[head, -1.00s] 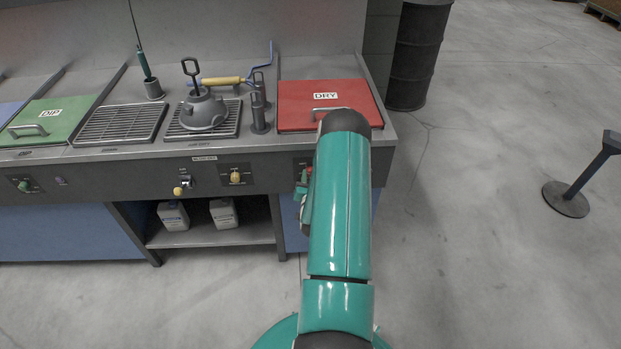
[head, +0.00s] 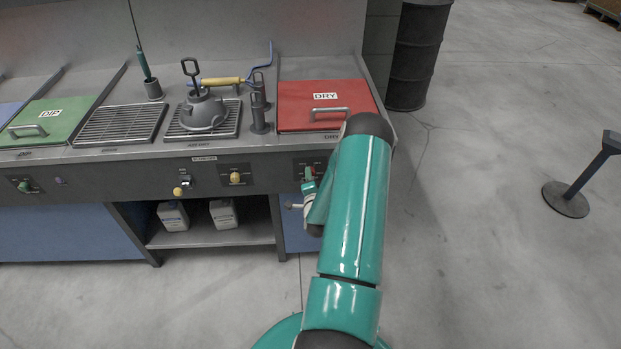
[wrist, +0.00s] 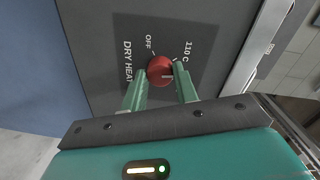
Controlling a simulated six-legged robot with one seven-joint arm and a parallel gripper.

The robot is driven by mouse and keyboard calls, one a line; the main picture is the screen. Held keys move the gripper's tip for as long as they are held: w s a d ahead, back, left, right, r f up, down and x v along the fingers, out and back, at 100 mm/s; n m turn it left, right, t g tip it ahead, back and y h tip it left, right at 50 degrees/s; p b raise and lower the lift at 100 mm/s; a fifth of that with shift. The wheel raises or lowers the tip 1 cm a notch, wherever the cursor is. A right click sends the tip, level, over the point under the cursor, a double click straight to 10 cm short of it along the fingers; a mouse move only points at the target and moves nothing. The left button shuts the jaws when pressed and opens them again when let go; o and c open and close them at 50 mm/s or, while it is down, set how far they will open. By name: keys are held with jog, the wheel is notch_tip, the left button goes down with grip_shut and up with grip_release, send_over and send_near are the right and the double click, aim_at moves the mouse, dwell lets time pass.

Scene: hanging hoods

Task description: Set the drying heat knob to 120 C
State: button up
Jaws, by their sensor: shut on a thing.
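The drying heat knob is a round red knob (wrist: 160,70) on a dark panel in the wrist view, beside the words DRY HEAT. OFF and 110 C are printed near its rim. A pale mark on the knob points toward the right of the picture, partly beside the right finger. My gripper (wrist: 160,87) has its two green fingers on either side of the knob, shut on it. In the head view my gripper (head: 309,180) is at the front panel below the red DRY lid (head: 300,95); the knob is largely hidden there.
Other knobs, such as a yellow one (head: 235,177), line the front panel to the left.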

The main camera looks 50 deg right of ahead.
jog(key=shift+m+t, duration=0.4)
jog(key=shift+m, duration=4)
jog(key=o, duration=1)
jog(key=shift+c, duration=0.2)
jog(key=shift+s, duration=0.1)
jog(key=v, duration=1.3)
jog(key=shift+s+a, duration=0.25)
